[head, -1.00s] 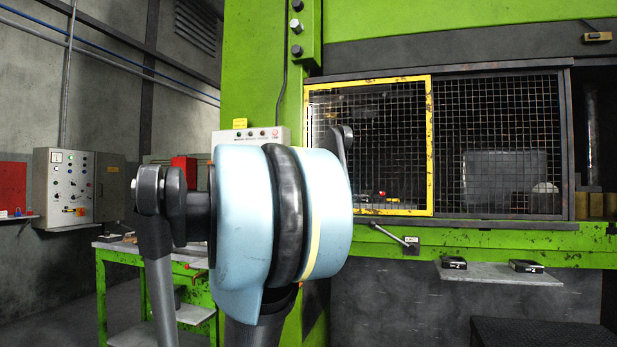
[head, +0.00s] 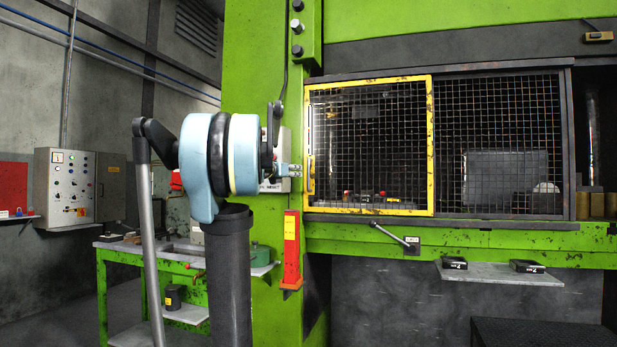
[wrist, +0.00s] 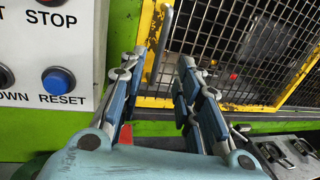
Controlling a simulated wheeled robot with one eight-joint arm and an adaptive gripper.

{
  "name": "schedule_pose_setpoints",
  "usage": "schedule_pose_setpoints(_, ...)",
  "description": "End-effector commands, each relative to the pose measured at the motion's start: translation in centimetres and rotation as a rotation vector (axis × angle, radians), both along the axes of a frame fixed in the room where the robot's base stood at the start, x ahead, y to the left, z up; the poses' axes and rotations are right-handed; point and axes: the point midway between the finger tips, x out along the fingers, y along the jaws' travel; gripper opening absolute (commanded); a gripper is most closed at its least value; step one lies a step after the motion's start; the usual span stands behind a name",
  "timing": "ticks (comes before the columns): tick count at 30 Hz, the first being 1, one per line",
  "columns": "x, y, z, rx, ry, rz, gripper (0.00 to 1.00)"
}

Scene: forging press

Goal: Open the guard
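The guard is a yellow-framed mesh panel (head: 368,211) in front of the press opening, and its frame also shows in the wrist view (wrist: 148,18). An upright bar handle (head: 311,176) is on its left side; in the wrist view the handle (wrist: 161,42) lies ahead of the fingertips, between their lines and closer to the left finger. My gripper (head: 296,170) is just left of the guard's left edge. In the wrist view my gripper (wrist: 162,63) is open, with nothing between its fingers. Whether a finger touches the handle cannot be told.
A dark mesh panel (head: 498,145) is right of the guard. A control box with STOP and RESET buttons (wrist: 58,80) is close left of my gripper. A red-orange post (head: 291,245) stands below it. A lever (head: 390,235) and a shelf (head: 500,274) are under the guard.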

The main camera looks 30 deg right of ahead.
Motion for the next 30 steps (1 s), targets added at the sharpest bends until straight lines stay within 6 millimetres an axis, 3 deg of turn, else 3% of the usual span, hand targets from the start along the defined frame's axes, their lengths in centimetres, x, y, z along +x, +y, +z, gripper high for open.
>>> schedule_pose_setpoints(18,4.8,-8.7,-0.1,0.002,-0.001,-0.001,0.31)
schedule_pose_setpoints(30,6.2,-11.2,-0.1,0.002,-0.001,0.0,0.31)
